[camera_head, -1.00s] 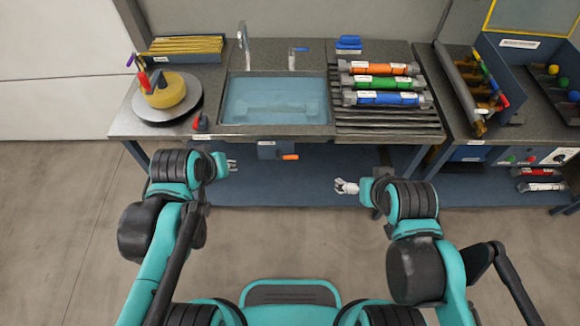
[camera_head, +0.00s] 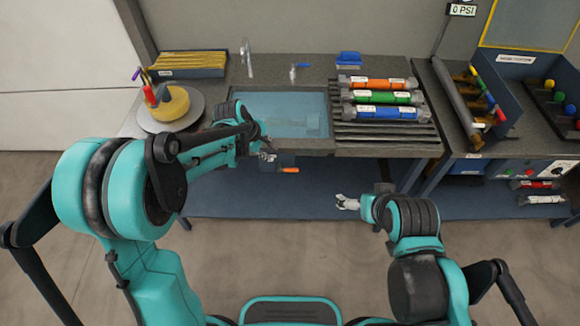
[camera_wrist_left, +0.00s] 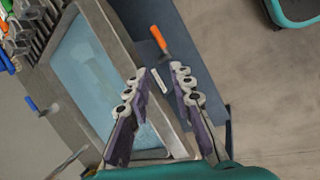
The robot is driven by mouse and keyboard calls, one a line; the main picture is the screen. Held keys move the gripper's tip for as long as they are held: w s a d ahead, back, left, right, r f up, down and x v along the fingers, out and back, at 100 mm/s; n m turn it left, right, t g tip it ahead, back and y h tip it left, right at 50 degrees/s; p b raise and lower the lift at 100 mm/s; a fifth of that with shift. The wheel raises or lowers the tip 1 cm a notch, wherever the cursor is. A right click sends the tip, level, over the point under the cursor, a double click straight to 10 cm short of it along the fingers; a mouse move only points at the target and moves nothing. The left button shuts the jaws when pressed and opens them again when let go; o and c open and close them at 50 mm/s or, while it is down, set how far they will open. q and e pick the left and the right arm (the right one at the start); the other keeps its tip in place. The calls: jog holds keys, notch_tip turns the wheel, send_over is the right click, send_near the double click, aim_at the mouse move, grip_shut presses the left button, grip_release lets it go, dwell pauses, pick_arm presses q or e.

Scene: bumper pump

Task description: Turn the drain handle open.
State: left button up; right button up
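The drain handle (camera_head: 289,170) is a small orange lever on the front of the sink unit, below the rim. It also shows in the left wrist view (camera_wrist_left: 159,40), just beyond the fingertips. My left gripper (camera_head: 268,150) is at the sink's front edge, slightly above and left of the handle. In the left wrist view my left gripper (camera_wrist_left: 157,76) has its two fingers apart with nothing held between them. The handle appears clear of both fingers. My right gripper (camera_head: 347,202) hangs in front of the bench, right of the handle; its finger gap is too small to judge.
The sink (camera_head: 334,146) holds bluish water, and my left forearm covers its left side. A rack with orange, green and blue cylinders (camera_head: 378,97) stands to the right. A yellow part on a round turntable (camera_head: 190,122) is at left. Floor before the bench is open.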

aim_at(292, 169)
pick_arm(q)
jog(key=w+d+f+n, duration=0.1)
jog(key=d+f, duration=0.1)
jog(key=f, duration=0.3)
jog(key=w+d+f+n+b, duration=0.1)
jog(key=w+d+f, duration=0.1)
jog(key=f, duration=0.4)
jog(key=w+d+f+n+g+h, duration=0.1)
jog(key=w+d+f, duration=0.1)
jog(key=f, duration=0.3)
jog(key=shift+d+f+n+b, duration=0.2)
jog(key=shift+d+n+b, duration=0.1)
jog(key=shift+n+b, duration=0.1)
grip_shut()
